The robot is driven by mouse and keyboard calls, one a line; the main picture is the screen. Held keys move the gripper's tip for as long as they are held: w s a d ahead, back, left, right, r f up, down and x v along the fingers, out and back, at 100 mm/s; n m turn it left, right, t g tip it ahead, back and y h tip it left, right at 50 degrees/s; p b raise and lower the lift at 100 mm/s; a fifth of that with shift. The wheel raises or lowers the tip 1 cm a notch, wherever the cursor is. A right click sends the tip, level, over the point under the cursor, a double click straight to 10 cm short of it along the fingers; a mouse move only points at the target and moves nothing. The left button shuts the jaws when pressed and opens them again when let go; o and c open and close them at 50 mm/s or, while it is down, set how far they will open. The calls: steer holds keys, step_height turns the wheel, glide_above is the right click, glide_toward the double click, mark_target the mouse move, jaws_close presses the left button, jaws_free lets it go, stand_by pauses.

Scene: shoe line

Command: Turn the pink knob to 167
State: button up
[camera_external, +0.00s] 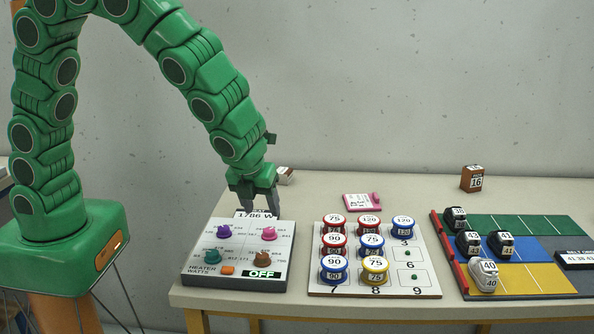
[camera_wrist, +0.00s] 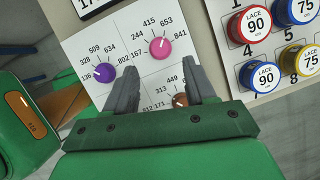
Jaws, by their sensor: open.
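The pink knob (camera_external: 268,234) sits at the upper right of the heater panel (camera_external: 199,269), and in the wrist view the knob (camera_wrist: 160,46) has marks around it reading 167, 244, 415, 653, 841 and 802 nearby. My gripper (camera_external: 257,206) is open and empty above the panel's back edge. In the wrist view its two fingers (camera_wrist: 158,80) point toward the panel, with the pink knob beyond and between them, apart from both.
The panel also has a purple knob (camera_external: 223,231), a teal knob (camera_external: 212,256), a brown knob (camera_external: 263,258), an orange button (camera_external: 227,270), an OFF label and a 1786 W display (camera_external: 257,215). A board (camera_external: 322,289) of lace spools stands to the right.

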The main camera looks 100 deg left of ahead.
mark_target(269, 230)
steer(key=shift+x, duration=3.45)
steer(key=shift+c, duration=0.3)
steer(key=shift+w+d, duration=0.1)
jaws_close()
